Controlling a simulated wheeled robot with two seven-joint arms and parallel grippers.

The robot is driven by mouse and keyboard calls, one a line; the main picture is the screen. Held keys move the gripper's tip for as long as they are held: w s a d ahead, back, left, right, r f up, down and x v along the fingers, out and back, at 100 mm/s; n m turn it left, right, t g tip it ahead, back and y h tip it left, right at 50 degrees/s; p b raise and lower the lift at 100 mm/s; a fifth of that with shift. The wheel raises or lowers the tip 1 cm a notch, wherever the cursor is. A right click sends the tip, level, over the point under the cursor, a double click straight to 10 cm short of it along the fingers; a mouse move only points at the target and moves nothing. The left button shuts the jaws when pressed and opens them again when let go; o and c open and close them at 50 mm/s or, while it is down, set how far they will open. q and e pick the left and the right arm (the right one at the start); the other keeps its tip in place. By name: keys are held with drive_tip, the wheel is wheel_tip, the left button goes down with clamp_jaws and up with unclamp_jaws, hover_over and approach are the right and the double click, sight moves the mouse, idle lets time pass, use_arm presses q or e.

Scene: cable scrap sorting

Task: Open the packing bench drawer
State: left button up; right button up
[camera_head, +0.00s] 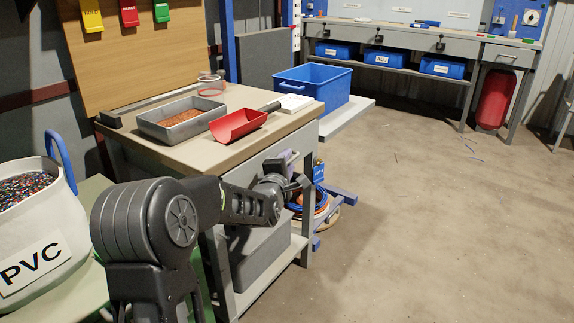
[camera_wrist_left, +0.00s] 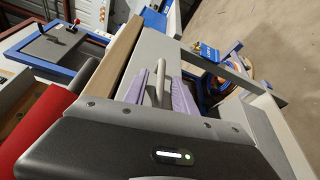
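The packing bench (camera_head: 150,148) has a pale top and a grey frame. Its grey drawer front (camera_wrist_left: 190,62) is below the top's edge and looks closed, with no gap visible. The drawer's light bar handle (camera_wrist_left: 159,82) stands out from that front. My left gripper (camera_wrist_left: 160,92) is at the handle, its purple fingers on either side of the bar. They look apart, with gaps beside the bar. In the head view my left gripper (camera_head: 290,172) is in front of the bench, its fingers partly hidden by the wrist. My right gripper is out of view.
On the bench top are a metal tray (camera_head: 180,117) of brown granules, a red scoop (camera_head: 238,124) and white paper (camera_head: 294,102). A blue bin (camera_head: 313,85) stands behind. A PVC tub (camera_head: 40,235) is at left. The floor at right is mostly clear.

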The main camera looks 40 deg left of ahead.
use_arm(q)
drive_tip(key=shift+c, duration=0.5)
clamp_jaws()
idle(0.9)
